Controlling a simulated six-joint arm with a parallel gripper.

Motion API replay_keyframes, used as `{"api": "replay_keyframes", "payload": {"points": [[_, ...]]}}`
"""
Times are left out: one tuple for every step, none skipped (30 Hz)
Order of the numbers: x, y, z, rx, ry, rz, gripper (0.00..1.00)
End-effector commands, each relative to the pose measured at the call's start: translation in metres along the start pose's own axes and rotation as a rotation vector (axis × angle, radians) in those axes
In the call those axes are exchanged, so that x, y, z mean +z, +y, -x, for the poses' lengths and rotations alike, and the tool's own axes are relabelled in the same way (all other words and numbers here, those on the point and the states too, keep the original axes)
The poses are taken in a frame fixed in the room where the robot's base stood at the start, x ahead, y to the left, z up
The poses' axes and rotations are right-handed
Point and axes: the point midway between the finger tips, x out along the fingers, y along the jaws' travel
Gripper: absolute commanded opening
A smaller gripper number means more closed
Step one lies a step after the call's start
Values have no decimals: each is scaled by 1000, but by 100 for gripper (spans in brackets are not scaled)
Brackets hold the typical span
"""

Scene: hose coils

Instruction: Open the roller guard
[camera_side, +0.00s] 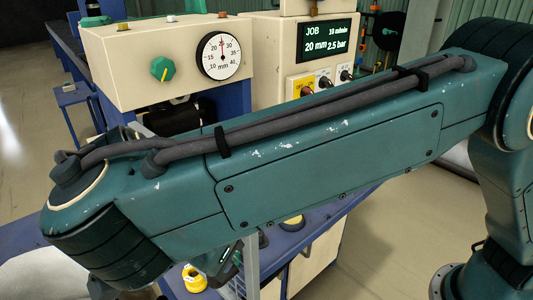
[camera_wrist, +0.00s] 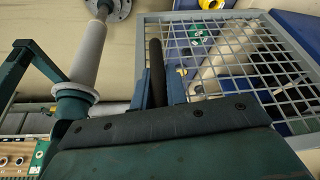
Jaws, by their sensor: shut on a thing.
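The roller guard (camera_wrist: 256,14) is a grey metal frame with wire mesh, in the upper right of the wrist view. A pale roller (camera_wrist: 222,62) shows through the mesh. A dark upright handle bar (camera_wrist: 156,58) stands at the guard's left side. My gripper (camera_wrist: 161,86) has its blue fingers on both sides of this bar and is shut on it. The fingers' lower parts are hidden by the dark wrist body. In the side view my arm covers most of the guard, and only a strip of mesh (camera_side: 239,284) shows at the bottom.
A white roller (camera_wrist: 88,52) on a green bracket stands left of my gripper. Behind my arm are a cream housing with a dial (camera_side: 218,55) and a control box with a lit display (camera_side: 327,41).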

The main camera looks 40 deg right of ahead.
Motion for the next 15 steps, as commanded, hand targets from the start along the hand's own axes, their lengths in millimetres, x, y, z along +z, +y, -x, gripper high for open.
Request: {"api": "replay_keyframes", "payload": {"points": [[0,-1,1,-1,-3,2,0],[0,-1,1,-1,-3,1,0],[0,-1,1,0,-3,0,0],[1,-1,1,0,-3,-1,0],[1,-1,1,0,-3,-1,0],[1,-1,1,0,-3,-2,0],[0,-1,1,0,-3,-2,0],[0,-1,1,0,-3,-2,0],[0,-2,1,0,-3,-2,0],[0,-2,1,0,-3,-2,0],[0,-2,1,0,-3,-2,0],[0,-2,1,0,-3,-2,0],[0,-2,1,-1,-3,-2,0],[0,-2,1,-1,-3,-2,0],[0,-2,1,-1,-3,-2,18]]}}
